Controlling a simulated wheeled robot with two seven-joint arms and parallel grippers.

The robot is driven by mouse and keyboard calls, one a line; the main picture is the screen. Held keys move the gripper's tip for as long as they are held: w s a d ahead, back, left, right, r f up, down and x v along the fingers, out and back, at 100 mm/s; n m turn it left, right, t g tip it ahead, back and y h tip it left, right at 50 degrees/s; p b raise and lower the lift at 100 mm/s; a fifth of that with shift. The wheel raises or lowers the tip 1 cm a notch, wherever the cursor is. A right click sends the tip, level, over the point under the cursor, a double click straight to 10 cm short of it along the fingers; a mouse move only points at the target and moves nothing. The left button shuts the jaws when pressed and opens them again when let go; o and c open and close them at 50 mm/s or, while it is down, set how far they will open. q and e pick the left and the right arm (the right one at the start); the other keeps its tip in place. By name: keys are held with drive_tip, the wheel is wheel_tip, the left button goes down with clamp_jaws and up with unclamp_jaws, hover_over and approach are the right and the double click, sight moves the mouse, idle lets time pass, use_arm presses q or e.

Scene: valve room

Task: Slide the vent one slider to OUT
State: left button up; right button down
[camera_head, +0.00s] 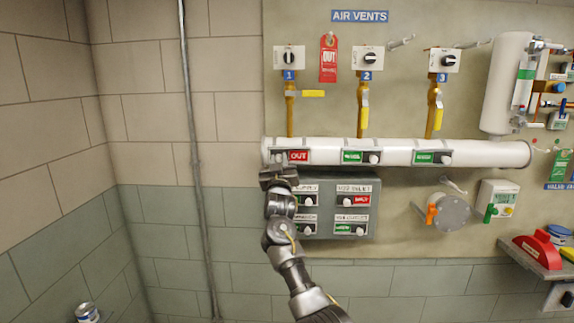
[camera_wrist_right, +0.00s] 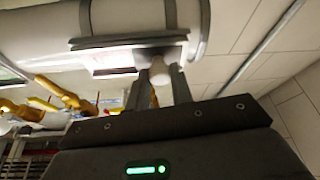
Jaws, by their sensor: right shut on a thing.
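The vent one slider (camera_head: 278,157) is on the left end of the white horizontal pipe, below the dial marked 1. Its knob is at the left of its plate, and a red label (camera_head: 299,156) reading OUT shows to its right. My right gripper (camera_head: 279,168) reaches up to it from below and hides part of the knob. In the right wrist view the pale knob (camera_wrist_right: 174,76) sits between the two fingers of my right gripper (camera_wrist_right: 163,82), which is shut on it. My left gripper is not in view.
The vent two slider (camera_head: 361,157) and vent three slider (camera_head: 433,157) show green labels with knobs at the right. A grey panel (camera_head: 370,190) with several smaller sliders is just below the pipe, close to my right gripper. A red tag (camera_head: 328,60) hangs above. The left wall is clear.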

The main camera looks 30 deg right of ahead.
drive_tip(key=shift+a, duration=0.25)
drive_tip(key=c, duration=1.5)
unclamp_jaws()
drive_tip(key=shift+w, duration=0.1)
drive_tip(key=o, duration=0.3)
drive_tip(key=shift+d+f, duration=0.1)
drive_tip(key=b+v, duration=0.5)
drive_tip(key=v, duration=0.6)
drive_tip(key=shift+w, duration=0.1)
